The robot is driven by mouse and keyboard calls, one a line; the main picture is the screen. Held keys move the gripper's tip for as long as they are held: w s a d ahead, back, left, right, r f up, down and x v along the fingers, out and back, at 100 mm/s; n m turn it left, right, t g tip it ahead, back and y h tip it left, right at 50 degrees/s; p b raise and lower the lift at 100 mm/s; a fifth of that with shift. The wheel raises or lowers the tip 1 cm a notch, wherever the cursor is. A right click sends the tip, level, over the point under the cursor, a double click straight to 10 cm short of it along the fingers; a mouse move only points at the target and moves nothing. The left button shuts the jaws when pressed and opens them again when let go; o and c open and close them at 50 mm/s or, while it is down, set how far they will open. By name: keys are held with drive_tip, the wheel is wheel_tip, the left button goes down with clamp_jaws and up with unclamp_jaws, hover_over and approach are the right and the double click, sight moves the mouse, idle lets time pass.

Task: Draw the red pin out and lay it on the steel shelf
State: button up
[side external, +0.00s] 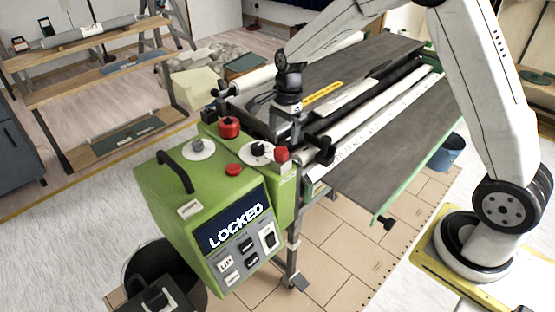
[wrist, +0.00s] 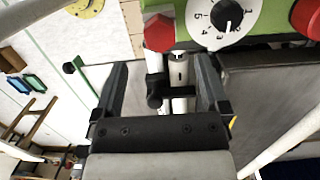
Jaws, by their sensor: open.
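The red pin's hexagonal head (side external: 281,154) shows at the right edge of the green machine's top, beside the numbered dial. In the wrist view, the red head (wrist: 158,32) lies just beyond the fingertips, within the gap between the fingers. A pale shaft sits below it, partly behind a black clamp knob. My gripper (wrist: 161,72) is open with nothing held between its fingers. In the side view, my gripper (side external: 287,130) points down close to the pin and dial. I cannot tell for sure which surface is the steel shelf; a grey plate (wrist: 270,88) lies right of the fingers.
The green control box (side external: 160,190) has a display reading LOCKED (side external: 237,227). A large red knob (side external: 229,127) and a small red button (side external: 233,169) are on its top. White rollers (side external: 375,120) and a dark tabletop (side external: 385,165) lie to the right. A black bucket (side external: 140,262) stands below.

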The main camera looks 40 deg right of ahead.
sight(281, 150)
drive_tip(key=shift+a+f, duration=0.2)
drive_tip(key=shift+f, duration=1.45)
drive_tip(key=shift+a+f, duration=0.2)
drive_tip(key=shift+f, duration=1.4)
clamp_jaws()
